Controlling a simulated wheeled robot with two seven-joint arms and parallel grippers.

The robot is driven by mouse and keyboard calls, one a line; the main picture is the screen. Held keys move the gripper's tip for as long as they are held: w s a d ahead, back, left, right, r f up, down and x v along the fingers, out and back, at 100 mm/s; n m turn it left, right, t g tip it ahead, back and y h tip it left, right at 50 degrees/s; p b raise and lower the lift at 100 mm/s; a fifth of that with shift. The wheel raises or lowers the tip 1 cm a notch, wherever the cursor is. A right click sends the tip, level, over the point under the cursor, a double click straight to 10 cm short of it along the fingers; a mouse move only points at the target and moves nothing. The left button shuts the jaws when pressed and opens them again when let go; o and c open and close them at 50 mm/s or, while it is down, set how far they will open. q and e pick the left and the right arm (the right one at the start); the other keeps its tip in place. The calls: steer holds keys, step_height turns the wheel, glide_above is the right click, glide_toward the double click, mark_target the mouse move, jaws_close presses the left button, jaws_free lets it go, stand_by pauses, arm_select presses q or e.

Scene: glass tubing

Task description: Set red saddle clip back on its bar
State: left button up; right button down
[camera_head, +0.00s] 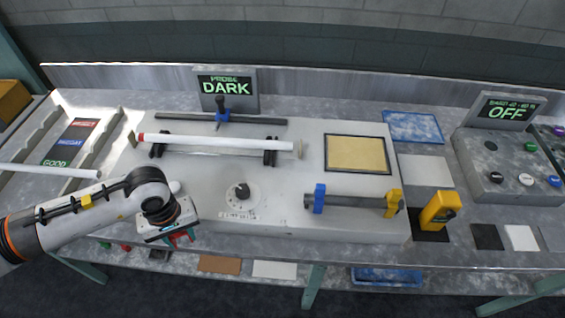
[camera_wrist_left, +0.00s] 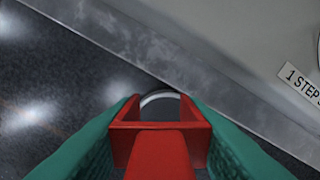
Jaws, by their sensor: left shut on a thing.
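The red saddle clip (camera_wrist_left: 160,140) is between the green fingertips of my left gripper (camera_wrist_left: 158,130) in the wrist view. In the head view the left gripper (camera_head: 181,238) is at the front left edge of the pale bench unit, with a little of the red clip showing under it. A dark bar (camera_head: 350,201) runs along the unit's front right, with a blue clip (camera_head: 319,198) at its left end and a yellow clip (camera_head: 392,204) at its right. The left gripper is well to the left of this bar, apart from it. My right gripper is in neither view.
A white glass tube (camera_head: 215,143) lies on dark supports on the unit (camera_head: 275,205). A dial (camera_head: 238,193) sits near the front. Behind is another dark rail (camera_head: 180,117) with a blue slider (camera_head: 223,116). A yellow block (camera_head: 440,210) stands right of the unit.

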arm_select(q)
steer(key=s+d+f+m, duration=0.2)
steer(key=s+f+m, duration=0.2)
steer(key=s, duration=0.1)
steer(key=shift+m, duration=0.3)
